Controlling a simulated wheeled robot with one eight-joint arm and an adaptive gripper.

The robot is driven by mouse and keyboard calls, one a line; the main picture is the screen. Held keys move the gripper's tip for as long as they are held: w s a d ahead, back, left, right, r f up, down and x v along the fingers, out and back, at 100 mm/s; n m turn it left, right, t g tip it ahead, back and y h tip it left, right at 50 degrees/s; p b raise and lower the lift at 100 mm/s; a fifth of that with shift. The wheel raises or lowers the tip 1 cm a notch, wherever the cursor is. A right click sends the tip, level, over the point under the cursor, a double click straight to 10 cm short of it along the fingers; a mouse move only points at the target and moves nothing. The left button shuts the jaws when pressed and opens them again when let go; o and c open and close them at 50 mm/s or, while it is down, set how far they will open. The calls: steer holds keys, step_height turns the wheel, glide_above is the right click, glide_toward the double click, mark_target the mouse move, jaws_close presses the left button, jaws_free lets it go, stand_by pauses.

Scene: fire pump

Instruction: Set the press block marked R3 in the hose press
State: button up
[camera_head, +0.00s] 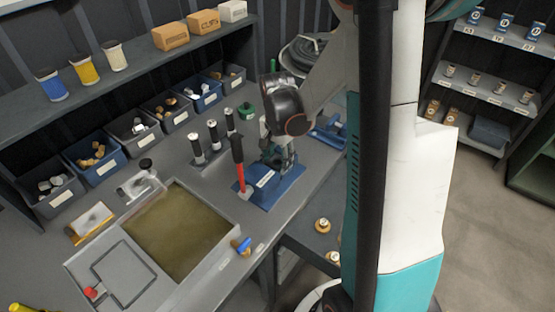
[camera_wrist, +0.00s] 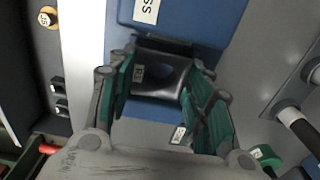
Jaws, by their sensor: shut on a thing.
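The hose press has a blue base (camera_head: 284,190) on the bench, with a white label and a red-handled lever (camera_head: 238,165) upright at its left. In the wrist view the blue base (camera_wrist: 205,20) shows beyond the fingers. My gripper (camera_head: 277,158) is over the back of the base, pointing down. In the wrist view my gripper (camera_wrist: 160,70) has its green-padded fingers shut on a dark grey press block (camera_wrist: 165,90) with a curved hollow. The block's small label reads R3. Whether the block touches the press or hangs above it I cannot tell.
A sunken basin (camera_head: 180,230) lies left of the press. Black-handled tools (camera_head: 214,135) stand behind it, near a green object (camera_head: 247,112). Bins of fittings (camera_head: 95,155) line the bench's back. A blue item (camera_head: 330,130) lies right of my gripper.

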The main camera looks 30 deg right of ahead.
steer(key=shift+f, duration=0.15)
steer(key=o, duration=1.4)
step_height(320, 180, up, 12)
steer(key=p, duration=0.3)
steer(key=shift+r+p, duration=0.2)
steer(key=shift+p, duration=0.2)
